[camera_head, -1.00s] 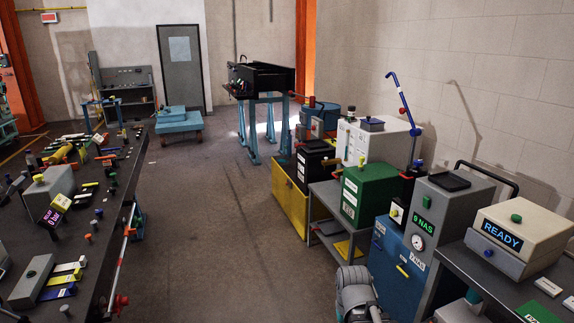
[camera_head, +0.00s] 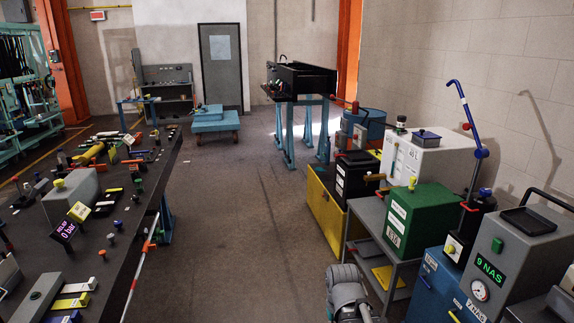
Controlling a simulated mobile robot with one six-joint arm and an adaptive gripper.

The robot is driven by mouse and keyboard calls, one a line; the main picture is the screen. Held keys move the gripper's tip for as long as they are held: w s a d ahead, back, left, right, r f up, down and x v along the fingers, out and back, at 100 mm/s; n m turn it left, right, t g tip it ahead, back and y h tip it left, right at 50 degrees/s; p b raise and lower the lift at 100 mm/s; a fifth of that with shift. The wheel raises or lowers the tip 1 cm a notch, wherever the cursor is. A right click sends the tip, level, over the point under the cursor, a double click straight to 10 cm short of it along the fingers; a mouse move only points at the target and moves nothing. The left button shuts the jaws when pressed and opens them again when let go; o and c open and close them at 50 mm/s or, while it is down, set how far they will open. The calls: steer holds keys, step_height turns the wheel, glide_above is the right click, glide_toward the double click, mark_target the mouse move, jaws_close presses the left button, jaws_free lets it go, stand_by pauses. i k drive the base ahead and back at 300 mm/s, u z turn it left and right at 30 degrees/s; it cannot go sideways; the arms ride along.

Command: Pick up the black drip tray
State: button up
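A shallow black tray (camera_head: 528,221) with a raised rim lies flat on top of the grey "9 NAS" unit (camera_head: 510,255) at the right. It looks like the drip tray. A larger black trough (camera_head: 305,77) stands on a teal frame at the back, and I cannot tell from its look whether it counts as a tray. A grey part of my arm (camera_head: 347,292) shows at the bottom edge, well left of the shallow tray. My gripper's fingers are not visible.
A dark workbench (camera_head: 110,250) with fittings fills the left. Along the right wall stand a green box (camera_head: 423,218), a white unit (camera_head: 428,158), a yellow bin (camera_head: 325,205) and a blue cabinet (camera_head: 437,285). The floor aisle (camera_head: 230,220) between them is clear.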

mark_target(353, 155)
steer(key=u, duration=0.2)
steer(key=i, duration=2.25)
steer(key=z, duration=0.3)
steer(key=i, duration=1.25)
steer(key=z, duration=0.3)
